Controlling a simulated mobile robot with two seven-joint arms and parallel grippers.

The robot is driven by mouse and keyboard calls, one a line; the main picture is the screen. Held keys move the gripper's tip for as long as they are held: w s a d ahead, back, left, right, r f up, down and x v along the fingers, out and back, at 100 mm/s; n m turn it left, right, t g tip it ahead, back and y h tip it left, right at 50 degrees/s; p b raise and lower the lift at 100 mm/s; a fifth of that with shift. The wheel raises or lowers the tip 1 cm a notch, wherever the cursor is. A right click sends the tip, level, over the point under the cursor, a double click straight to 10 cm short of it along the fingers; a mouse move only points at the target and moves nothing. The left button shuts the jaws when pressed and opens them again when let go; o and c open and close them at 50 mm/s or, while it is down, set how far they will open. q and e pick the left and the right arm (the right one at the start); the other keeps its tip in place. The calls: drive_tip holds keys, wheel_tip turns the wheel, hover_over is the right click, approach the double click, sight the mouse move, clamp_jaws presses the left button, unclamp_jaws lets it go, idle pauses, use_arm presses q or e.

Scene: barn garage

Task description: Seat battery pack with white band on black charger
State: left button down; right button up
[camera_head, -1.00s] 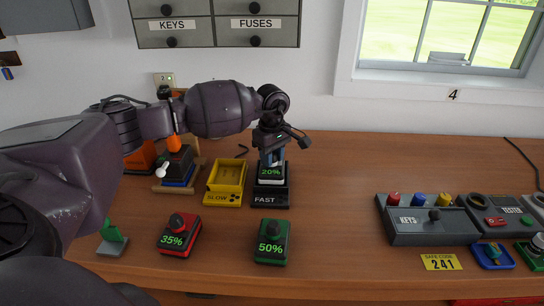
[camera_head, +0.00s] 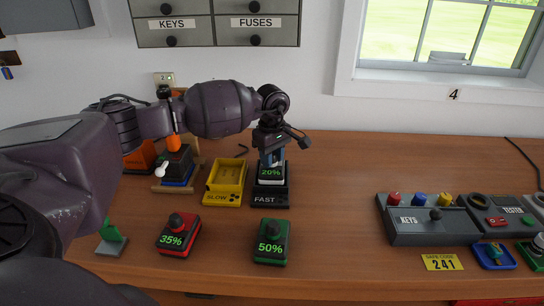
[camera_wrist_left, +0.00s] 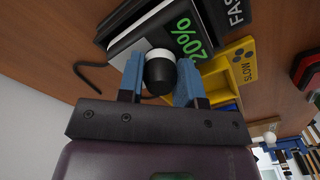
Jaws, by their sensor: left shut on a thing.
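The battery pack with the white band (camera_head: 271,179) has a dark top reading 20% in green and stands upright at the black charger (camera_head: 270,199) marked FAST. My left gripper (camera_head: 272,156) is above the pack, its blue fingers shut on the pack's knob. In the left wrist view the fingers (camera_wrist_left: 160,80) stand on both sides of the black and white knob (camera_wrist_left: 160,68), and the pack's 20% face (camera_wrist_left: 187,38) lies beside the FAST label. The pack's underside is hidden, so I cannot tell if it is fully down. My right gripper is not in view.
A yellow SLOW charger (camera_head: 225,184) stands empty just left of the black one. A red 35% pack (camera_head: 179,235) and a green 50% pack (camera_head: 271,242) stand in front. A grey KEYS box (camera_head: 430,226) is at right. The table between is clear.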

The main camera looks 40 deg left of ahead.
use_arm(q)
drive_tip(key=shift+f, duration=0.25)
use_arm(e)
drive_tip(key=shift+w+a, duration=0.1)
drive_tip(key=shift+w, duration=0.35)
use_arm(q)
drive_tip(key=c, duration=0.8)
unclamp_jaws()
drive_tip(key=shift+o, duration=0.9)
drive_tip(key=o, duration=0.5)
drive_tip(key=shift+c, duration=0.2)
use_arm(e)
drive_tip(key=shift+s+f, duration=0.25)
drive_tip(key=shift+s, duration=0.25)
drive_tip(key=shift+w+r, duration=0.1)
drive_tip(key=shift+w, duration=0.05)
